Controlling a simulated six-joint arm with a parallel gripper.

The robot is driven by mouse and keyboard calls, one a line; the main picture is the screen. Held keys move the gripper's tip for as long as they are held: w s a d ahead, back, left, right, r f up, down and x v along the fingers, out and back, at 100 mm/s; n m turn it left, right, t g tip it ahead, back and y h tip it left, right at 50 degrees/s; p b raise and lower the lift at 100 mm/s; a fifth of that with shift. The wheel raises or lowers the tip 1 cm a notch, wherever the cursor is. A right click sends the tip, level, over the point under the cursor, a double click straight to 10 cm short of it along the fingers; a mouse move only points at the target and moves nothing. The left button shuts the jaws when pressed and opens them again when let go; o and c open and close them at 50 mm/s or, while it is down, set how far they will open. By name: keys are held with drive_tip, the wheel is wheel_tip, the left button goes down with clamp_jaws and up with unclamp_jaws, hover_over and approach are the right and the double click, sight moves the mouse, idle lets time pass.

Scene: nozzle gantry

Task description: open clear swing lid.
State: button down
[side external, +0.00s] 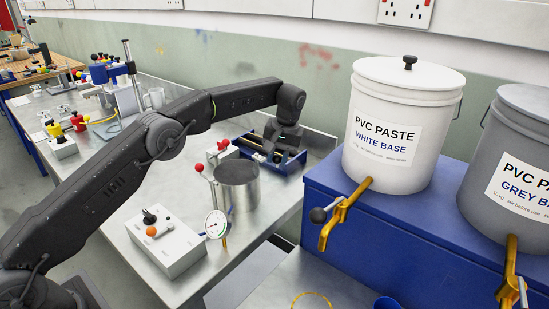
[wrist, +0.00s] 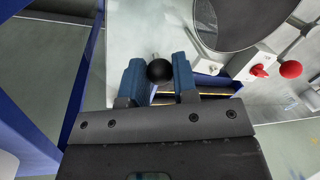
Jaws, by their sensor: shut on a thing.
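My gripper (wrist: 159,80) points down in the wrist view, with its two blue fingers on either side of a black ball knob (wrist: 160,71) on a short metal stem. It is shut on this knob. In the side external view my gripper (side external: 279,148) is low over a blue-framed unit (side external: 293,164) at the back of the steel bench, and the knob is hidden there. I cannot make out the clear swing lid's outline in either view, nor tell whether it is open or closed.
A steel pot (side external: 238,190) stands just in front of the blue-framed unit, with a red-knobbed lever (side external: 199,168) and a dial gauge (side external: 216,224) close by. A white control box (side external: 168,252) is nearer. A white paste bucket (side external: 395,165) stands on the blue cabinet to the right.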

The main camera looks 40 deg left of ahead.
drive_tip(key=shift+w+n, duration=0.65)
drive_tip(key=shift+n, duration=0.15)
idle(0.4)
drive_tip(key=c, duration=0.9)
unclamp_jaws()
drive_tip(key=shift+s, duration=0.15)
